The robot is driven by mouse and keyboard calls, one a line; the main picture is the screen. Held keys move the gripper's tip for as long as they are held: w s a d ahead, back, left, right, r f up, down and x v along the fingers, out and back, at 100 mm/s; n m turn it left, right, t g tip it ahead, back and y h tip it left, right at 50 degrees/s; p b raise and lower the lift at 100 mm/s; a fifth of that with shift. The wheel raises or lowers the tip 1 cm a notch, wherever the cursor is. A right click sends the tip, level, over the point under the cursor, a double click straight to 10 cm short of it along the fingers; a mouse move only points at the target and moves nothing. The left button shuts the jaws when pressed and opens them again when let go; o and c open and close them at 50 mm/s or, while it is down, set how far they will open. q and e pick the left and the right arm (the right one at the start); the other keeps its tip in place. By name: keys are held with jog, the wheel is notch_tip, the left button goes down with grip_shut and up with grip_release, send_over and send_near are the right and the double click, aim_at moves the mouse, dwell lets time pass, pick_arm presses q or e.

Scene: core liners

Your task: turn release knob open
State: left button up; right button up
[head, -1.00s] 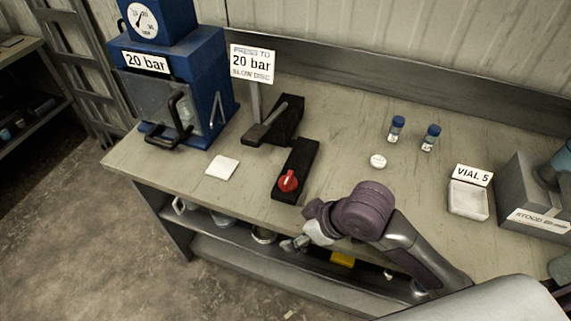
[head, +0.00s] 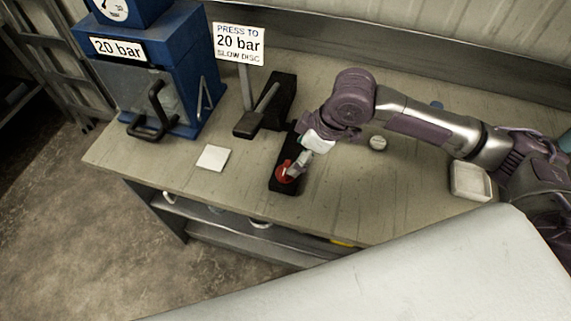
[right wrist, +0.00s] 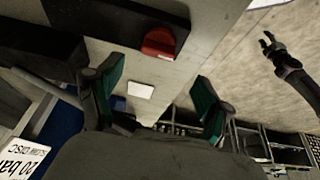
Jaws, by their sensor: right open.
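The red release knob (head: 284,173) sits on the front end of a black block on the bench. It also shows in the right wrist view (right wrist: 160,42), above the space between my fingers. My right gripper (head: 296,166) is at the knob from its right side and partly covers it in the head view. In the right wrist view my right gripper (right wrist: 157,82) has its green-padded fingers wide apart with nothing between them. I cannot tell if a finger touches the knob. My left gripper (right wrist: 270,45) shows small and dark at the upper right there, its jaw state unclear.
A black lever unit (head: 266,107) stands behind the knob block. A blue press (head: 190,75) with a 20 bar label is at the left. A white square pad (head: 213,158) lies left of the knob. A white tray (head: 470,182) is at the right.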

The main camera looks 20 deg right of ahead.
aim_at(286, 168)
jog(key=x, duration=0.3)
jog(key=p+x, duration=0.1)
jog(key=x, duration=0.2)
jog(key=shift+w+a+f, duration=0.1)
jog(key=shift+w+f, duration=0.2)
jog(key=shift+a+f, duration=0.15)
jog(key=shift+f, duration=0.2)
jog(key=shift+w+a+f, duration=0.1)
jog(key=shift+w+f, duration=0.05)
jog(key=shift+f, duration=0.35)
pick_arm(q)
jog(key=shift+w+r, duration=0.65)
jog(key=shift+w, duration=0.35)
jog(key=shift+s, duration=0.1)
pick_arm(e)
jog(key=shift+c, duration=1.3)
jog(key=c, duration=0.9)
pick_arm(q)
jog(key=shift+s+a, duration=0.1)
jog(key=shift+s, duration=0.1)
